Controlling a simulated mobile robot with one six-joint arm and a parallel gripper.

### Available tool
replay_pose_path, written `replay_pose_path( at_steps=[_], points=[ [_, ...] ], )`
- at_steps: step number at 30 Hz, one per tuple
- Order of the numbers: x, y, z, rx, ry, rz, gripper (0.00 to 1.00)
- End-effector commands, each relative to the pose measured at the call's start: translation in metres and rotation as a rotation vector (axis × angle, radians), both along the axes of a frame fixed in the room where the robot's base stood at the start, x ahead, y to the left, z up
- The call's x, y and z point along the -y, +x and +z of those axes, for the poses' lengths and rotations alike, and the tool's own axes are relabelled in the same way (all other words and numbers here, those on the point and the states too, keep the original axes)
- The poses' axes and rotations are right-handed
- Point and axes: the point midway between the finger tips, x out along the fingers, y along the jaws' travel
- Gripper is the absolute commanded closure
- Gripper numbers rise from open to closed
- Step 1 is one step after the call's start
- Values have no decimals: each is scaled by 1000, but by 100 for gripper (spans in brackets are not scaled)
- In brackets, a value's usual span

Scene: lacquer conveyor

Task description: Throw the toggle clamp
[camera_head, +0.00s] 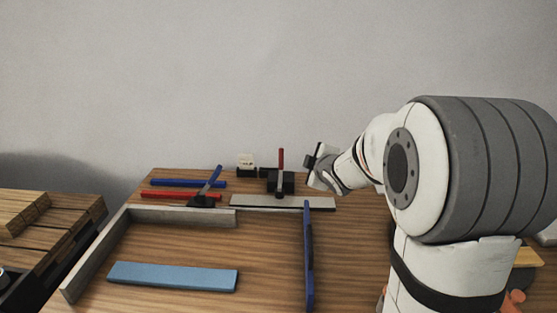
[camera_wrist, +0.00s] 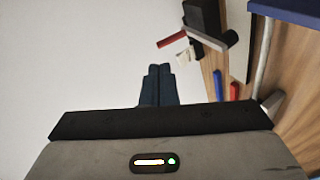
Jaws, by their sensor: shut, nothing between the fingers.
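A clamp with an upright red handle (camera_head: 281,158) on a black block (camera_head: 287,183) stands at the back of the wooden table. In the wrist view its red handle (camera_wrist: 172,39) and black body (camera_wrist: 203,16) show at the upper right, ahead of the fingers. A second lever with a tilted blue handle (camera_head: 211,178) on a dark base (camera_head: 203,201) stands to its left. I cannot tell from the pictures which one is meant. My gripper (camera_head: 311,163) is just right of the red handle, apart from it. Its fingers (camera_wrist: 158,72) are shut and empty.
A light strip (camera_head: 275,202) lies before the black block. A blue upright rail (camera_head: 309,255) and a grey L-shaped fence (camera_head: 180,215) stand on the table. A light blue board (camera_head: 173,276) lies in front. Blue (camera_head: 188,183) and red (camera_head: 180,195) bars lie behind.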

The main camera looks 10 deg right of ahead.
Motion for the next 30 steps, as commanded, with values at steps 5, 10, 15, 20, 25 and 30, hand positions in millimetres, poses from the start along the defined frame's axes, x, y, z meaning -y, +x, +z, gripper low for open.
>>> replay_pose_path(
  at_steps=[5,10,15,20,25,30],
  points=[
    [-13,38,-32,137,-125,251,100],
    [-23,49,-43,217,-182,387,100],
    [-29,58,-46,240,-198,426,100],
    [-40,80,-52,239,-196,427,100],
    [-55,113,-60,238,-197,427,100],
    [-69,145,-67,239,-197,425,100]
  ],
)
